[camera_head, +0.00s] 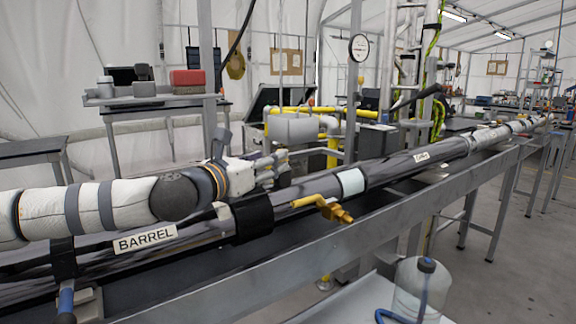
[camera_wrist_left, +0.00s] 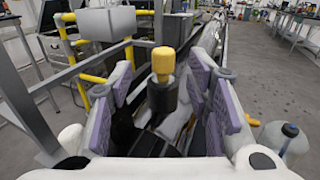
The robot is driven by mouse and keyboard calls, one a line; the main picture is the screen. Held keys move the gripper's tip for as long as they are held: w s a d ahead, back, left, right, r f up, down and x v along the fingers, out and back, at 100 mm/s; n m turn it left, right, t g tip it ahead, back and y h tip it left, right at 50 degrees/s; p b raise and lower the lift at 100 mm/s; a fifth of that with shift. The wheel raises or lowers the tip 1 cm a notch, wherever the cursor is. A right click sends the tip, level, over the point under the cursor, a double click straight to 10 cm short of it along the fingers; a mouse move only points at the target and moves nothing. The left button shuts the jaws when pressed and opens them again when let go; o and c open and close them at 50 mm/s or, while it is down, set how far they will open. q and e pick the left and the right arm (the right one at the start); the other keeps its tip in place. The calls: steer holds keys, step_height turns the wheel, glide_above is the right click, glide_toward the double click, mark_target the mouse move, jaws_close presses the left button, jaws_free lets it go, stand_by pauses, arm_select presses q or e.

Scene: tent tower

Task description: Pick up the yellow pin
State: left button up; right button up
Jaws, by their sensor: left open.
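A yellow knob-like pin (camera_wrist_left: 163,62) stands upright on a black cylinder (camera_wrist_left: 162,97) in the left wrist view. My left gripper (camera_wrist_left: 160,92) is open, with its purple-padded fingers to either side of the black cylinder; I cannot tell whether they touch it. In the head view the left gripper (camera_head: 272,168) is over the long dark barrel (camera_head: 400,160), near a black collar (camera_head: 253,218). I cannot make out the pin there; the gripper seems to hide it. My right gripper is in neither view.
A yellow and brass fitting (camera_head: 325,206) sticks out from the barrel's near side, right of the collar. The long metal bench (camera_head: 390,210) runs under the barrel. A clear jug (camera_head: 422,290) stands at the front right. Yellow pipes (camera_head: 333,150) stand behind.

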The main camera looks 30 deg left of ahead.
arm_select(q)
steer(key=w, duration=0.6)
steer(key=shift+d+r, duration=0.25)
steer(key=shift+r, duration=0.05)
steer(key=shift+s, duration=0.1)
jaws_close()
steer(key=shift+r, duration=0.1)
